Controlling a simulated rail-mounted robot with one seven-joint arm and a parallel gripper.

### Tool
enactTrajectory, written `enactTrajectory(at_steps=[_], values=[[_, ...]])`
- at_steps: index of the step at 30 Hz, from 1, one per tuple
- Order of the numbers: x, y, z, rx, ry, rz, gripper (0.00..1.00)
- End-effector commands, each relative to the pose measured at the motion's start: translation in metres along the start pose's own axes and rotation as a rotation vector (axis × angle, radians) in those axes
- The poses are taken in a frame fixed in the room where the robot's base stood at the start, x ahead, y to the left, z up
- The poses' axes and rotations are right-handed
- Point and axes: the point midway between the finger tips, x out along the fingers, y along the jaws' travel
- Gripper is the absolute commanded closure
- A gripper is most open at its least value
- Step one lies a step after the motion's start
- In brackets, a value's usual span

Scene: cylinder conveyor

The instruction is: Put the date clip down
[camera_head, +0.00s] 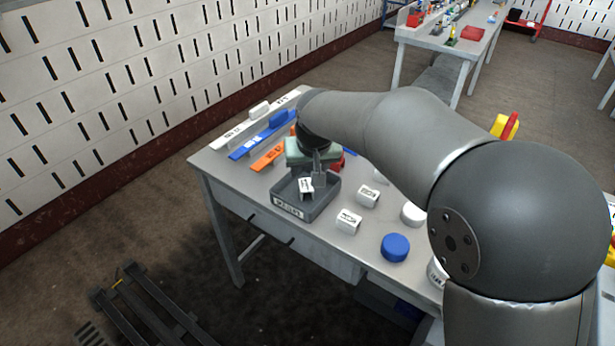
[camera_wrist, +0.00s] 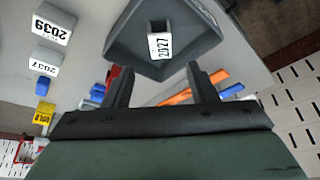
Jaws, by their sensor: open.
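A white date clip (camera_head: 306,185) lies in the dark grey tray (camera_head: 322,208) near the table's front edge. In the wrist view the clip (camera_wrist: 159,44) reads 2027 and rests inside the tray (camera_wrist: 120,55), apart from its walls. My gripper (camera_head: 319,170) is over the tray. In the wrist view its two fingers (camera_wrist: 160,82) are spread wide with nothing between them, and the clip lies beyond their tips. Part of the tray's back is hidden behind my gripper in the head view.
Two more white clips (camera_head: 368,195) (camera_head: 348,221) stand right of the tray; in the wrist view they read 2039 (camera_wrist: 52,30) and 2037 (camera_wrist: 46,62). A blue round cap (camera_head: 395,247) is at front right. Orange (camera_head: 268,157), blue (camera_head: 250,146) and white (camera_head: 232,135) strips lie behind left.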

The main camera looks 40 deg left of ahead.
Motion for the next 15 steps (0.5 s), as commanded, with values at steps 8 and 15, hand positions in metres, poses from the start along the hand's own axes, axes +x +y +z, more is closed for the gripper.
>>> enactTrajectory(at_steps=[8, 15], values=[[-0.021, 0.0, 0.0, -0.001, 0.0, 0.0, 0.48], [-0.023, 0.006, 0.002, 0.007, -0.003, 0.004, 0.48]])
